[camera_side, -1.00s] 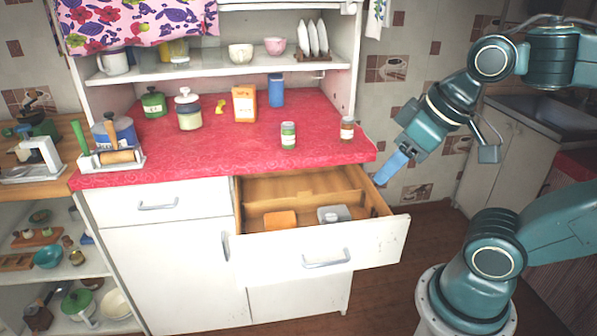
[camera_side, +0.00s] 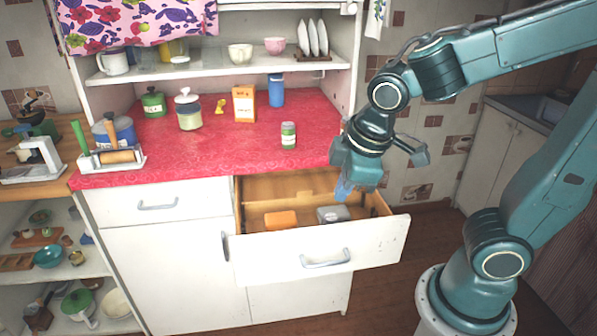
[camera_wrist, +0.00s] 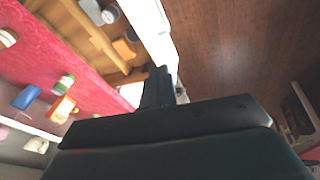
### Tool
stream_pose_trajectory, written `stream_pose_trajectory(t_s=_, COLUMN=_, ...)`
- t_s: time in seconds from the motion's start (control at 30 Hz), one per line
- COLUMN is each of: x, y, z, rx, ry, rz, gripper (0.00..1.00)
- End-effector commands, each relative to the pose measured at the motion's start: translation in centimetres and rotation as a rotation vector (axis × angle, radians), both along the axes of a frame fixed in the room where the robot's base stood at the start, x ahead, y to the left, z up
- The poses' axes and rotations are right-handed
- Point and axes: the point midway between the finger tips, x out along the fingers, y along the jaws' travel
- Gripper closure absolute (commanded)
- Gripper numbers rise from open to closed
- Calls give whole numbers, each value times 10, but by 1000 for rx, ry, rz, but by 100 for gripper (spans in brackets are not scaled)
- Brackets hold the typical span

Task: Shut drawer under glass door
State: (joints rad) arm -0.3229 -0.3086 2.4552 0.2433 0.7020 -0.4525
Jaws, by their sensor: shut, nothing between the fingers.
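The open drawer (camera_side: 300,255) is the right one under the red counter, pulled well out, with a white front and a metal handle (camera_side: 326,260). An orange item (camera_side: 281,219) and a grey item (camera_side: 333,214) lie inside. In the wrist view the drawer front (camera_wrist: 148,25) is a white strip above my fingers. No glass door is clearly visible.
A closed drawer (camera_side: 158,203) is on the left. The brown floor (camera_wrist: 235,45) in front of the drawer is clear.

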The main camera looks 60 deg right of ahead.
Motion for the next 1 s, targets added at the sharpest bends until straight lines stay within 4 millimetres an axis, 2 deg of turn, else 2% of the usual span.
stream_pose_trajectory(t_s=0.2, x=19, y=19, z=-32, rx=-150, ry=74, rz=229, gripper=100)
stream_pose_trajectory(t_s=0.5, x=37, y=47, z=-76, rx=-375, ry=160, rz=562, gripper=100)
stream_pose_trajectory(t_s=1.0, x=47, y=95, z=-152, rx=-811, ry=303, rz=1164, gripper=100)
